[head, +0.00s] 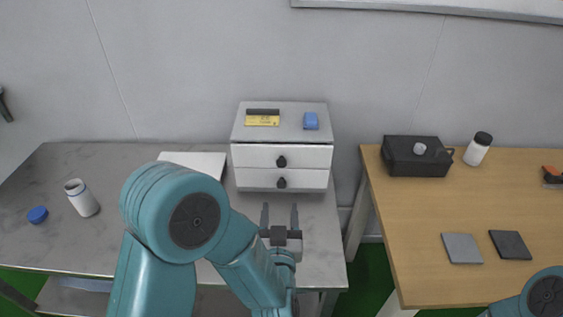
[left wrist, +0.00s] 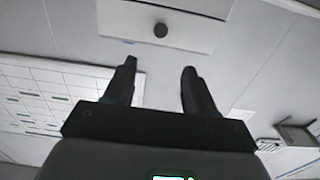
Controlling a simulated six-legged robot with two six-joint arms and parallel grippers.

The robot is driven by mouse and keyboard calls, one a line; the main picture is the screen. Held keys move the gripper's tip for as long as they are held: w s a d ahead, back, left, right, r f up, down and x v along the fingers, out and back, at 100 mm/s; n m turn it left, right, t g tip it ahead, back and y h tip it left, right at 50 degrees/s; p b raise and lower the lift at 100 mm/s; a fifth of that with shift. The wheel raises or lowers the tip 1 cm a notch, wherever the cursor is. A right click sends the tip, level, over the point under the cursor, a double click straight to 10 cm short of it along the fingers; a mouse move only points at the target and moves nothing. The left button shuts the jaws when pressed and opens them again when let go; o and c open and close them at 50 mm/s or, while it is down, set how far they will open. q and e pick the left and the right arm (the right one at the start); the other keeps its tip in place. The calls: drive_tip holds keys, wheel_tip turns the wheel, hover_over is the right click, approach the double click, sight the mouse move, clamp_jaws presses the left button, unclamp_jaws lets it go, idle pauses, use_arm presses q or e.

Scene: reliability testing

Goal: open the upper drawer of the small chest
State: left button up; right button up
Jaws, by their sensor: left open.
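The small chest (head: 280,121) stands at the back of the grey table, with two white drawers, each with a dark round knob. The upper drawer (head: 250,156) and the lower drawer (head: 250,178) both look shut. The upper knob (head: 281,161) and lower knob (head: 281,183) are unobstructed. My left gripper (head: 279,215) is open and empty in front of the chest, below the knobs in the picture. In the left wrist view, a dark knob (left wrist: 160,30) on a pale front shows beyond the open fingers (left wrist: 158,82); I cannot tell which drawer it belongs to. My right gripper is out of view.
On the chest lie a yellow-labelled item (head: 262,120) and a blue block (head: 311,121). A white panel (head: 194,162), a white container (head: 82,198) and a blue cap (head: 37,214) are on the grey table (head: 110,160). A wooden table (head: 410,215) with a black box (head: 416,158) stands right.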

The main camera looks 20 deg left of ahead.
sight(281, 164)
use_arm(q)
drive_tip(key=p+x, duration=0.2)
drive_tip(key=x, duration=1.3)
drive_tip(key=shift+w+a+f+p, duration=0.15)
drive_tip(key=shift+w+a+p, duration=0.05)
drive_tip(key=shift+w+p, duration=0.15)
clamp_jaws()
